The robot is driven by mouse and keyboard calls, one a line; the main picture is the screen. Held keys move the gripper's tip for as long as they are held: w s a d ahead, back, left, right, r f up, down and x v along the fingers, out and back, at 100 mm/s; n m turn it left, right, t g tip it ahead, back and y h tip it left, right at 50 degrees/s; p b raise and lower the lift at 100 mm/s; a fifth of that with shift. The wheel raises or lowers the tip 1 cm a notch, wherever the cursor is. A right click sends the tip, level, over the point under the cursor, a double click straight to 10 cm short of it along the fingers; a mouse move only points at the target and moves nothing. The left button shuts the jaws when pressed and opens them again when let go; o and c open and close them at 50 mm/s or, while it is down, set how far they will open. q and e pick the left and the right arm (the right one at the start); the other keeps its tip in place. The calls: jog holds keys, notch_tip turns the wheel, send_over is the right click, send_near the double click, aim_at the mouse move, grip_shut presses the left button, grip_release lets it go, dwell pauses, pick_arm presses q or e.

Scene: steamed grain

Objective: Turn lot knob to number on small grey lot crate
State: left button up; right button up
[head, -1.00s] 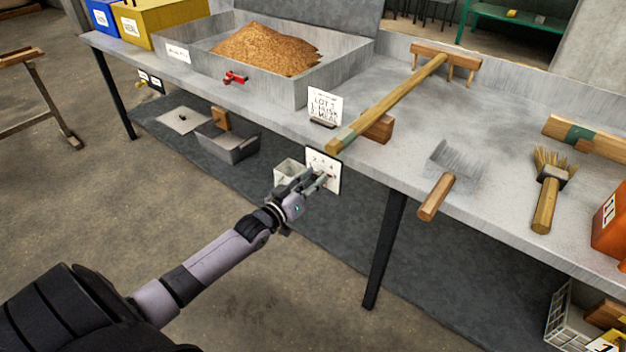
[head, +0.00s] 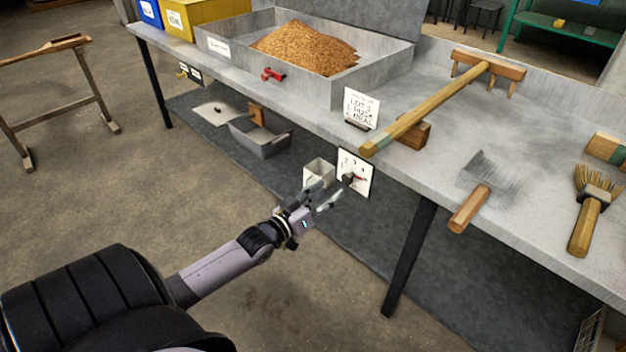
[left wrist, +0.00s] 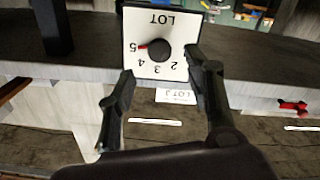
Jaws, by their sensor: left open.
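The lot dial is a white plate (head: 356,174) on the bench front. In the left wrist view it appears upside down, with "LOT" and numbers around a dark round knob (left wrist: 158,50). The knob's red pointer (left wrist: 143,46) is at the 5. My left gripper (head: 325,194) is open and empty, a short way in front of the plate. In the left wrist view its fingers (left wrist: 160,68) are spread, apart from the knob. A pale grey wire-like crate (head: 590,332) is cut off at the lower right; no number on it is readable. My right gripper is out of view.
A small grey open box (head: 318,173) is left of the plate, near my fingers. A lot card (head: 361,108) stands on the bench edge above. A wooden rake (head: 430,102) and brush (head: 590,210) lie on the bench. A bench leg (head: 410,258) stands right of the plate.

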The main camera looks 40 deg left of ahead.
pick_arm(q)
jog(key=s, duration=0.5)
jog(key=shift+s+a, duration=0.15)
jog(key=shift+a, duration=0.05)
